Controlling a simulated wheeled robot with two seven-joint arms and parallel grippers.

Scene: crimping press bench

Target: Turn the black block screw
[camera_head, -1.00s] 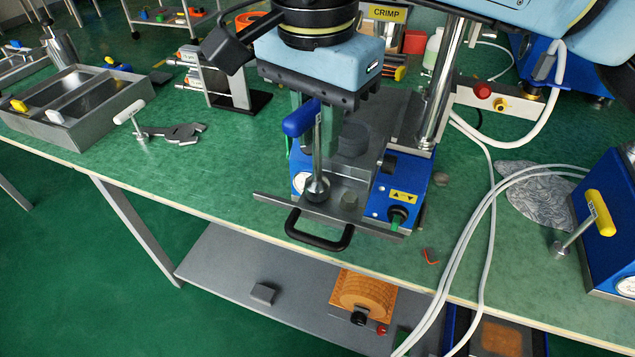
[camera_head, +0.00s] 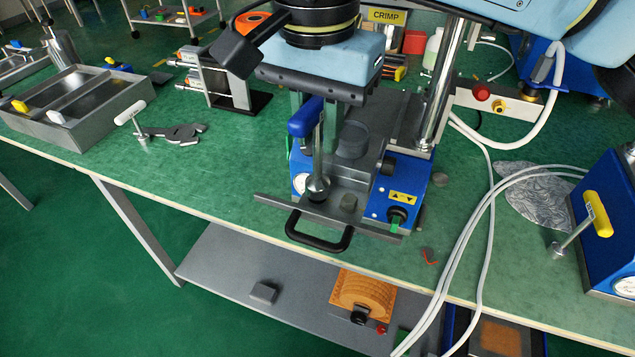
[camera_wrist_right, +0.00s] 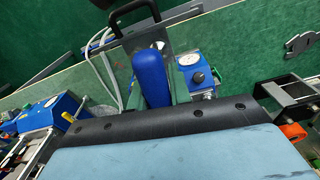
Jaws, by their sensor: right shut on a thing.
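The press has a blue base (camera_head: 408,178) with a grey top plate. A screw or lever with a blue handle (camera_head: 305,118), a steel rod and a rounded foot stands at the plate's front left. The handle also shows in the right wrist view (camera_wrist_right: 151,80). My right gripper (camera_head: 316,130) reaches down from above and is shut on the blue handle; its fingers are partly hidden behind it. I cannot tell which part is the black block screw. My left gripper is out of view.
A black pull handle (camera_head: 318,240) projects at the bench front. A grey tray (camera_head: 95,130), a white-handled screw (camera_head: 130,113) and a flat grey tool (camera_head: 178,134) lie left. White cables (camera_head: 478,230) and a yellow-handled screw (camera_head: 597,213) are right. A steel column (camera_head: 440,90) stands close behind.

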